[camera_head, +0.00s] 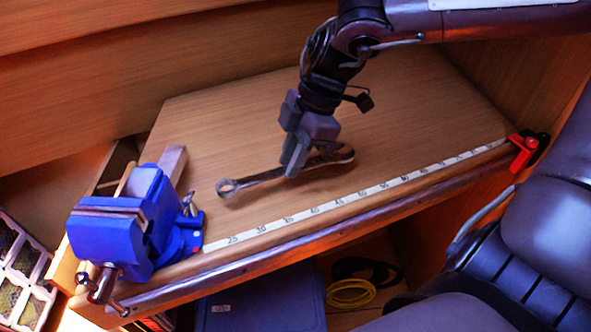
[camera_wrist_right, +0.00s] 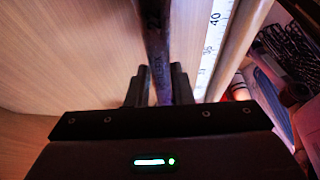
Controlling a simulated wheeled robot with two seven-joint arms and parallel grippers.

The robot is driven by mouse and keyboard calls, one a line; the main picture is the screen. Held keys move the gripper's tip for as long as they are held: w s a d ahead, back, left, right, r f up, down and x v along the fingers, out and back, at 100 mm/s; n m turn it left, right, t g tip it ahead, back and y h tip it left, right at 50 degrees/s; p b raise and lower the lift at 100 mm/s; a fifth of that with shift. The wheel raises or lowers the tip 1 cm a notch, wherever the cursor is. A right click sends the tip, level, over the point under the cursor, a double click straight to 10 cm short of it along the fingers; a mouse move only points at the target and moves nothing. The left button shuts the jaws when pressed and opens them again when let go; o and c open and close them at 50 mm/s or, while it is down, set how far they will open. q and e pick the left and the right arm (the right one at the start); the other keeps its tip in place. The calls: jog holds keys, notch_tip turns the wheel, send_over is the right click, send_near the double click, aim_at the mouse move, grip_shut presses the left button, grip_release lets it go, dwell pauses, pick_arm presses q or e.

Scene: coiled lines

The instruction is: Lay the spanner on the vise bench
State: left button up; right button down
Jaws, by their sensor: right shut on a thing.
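The metal spanner (camera_head: 256,180) is at the middle of the wooden vise bench (camera_head: 230,120), with its ring end toward the vise and its other end to the right. My right gripper (camera_head: 291,172) points down from above and is shut on the spanner's shaft. In the right wrist view the shaft (camera_wrist_right: 155,45) runs up between the two fingers (camera_wrist_right: 160,85). I cannot tell whether the spanner touches the bench top or is just above it. The blue vise (camera_head: 125,225) stands at the bench's left end. My left gripper is not in view.
A white ruler strip (camera_head: 340,203) runs along the bench's front edge. A red clamp (camera_head: 522,152) sits at the right end. A blue box (camera_head: 260,300) and a yellow coil (camera_head: 350,293) lie below. The bench top behind the spanner is clear.

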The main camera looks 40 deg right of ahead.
aim_at(293, 187)
notch_tip(293, 187, down, 4)
jog(key=shift+r, duration=0.1)
jog(key=shift+f, duration=0.2)
jog(key=c, duration=1.3)
grip_release()
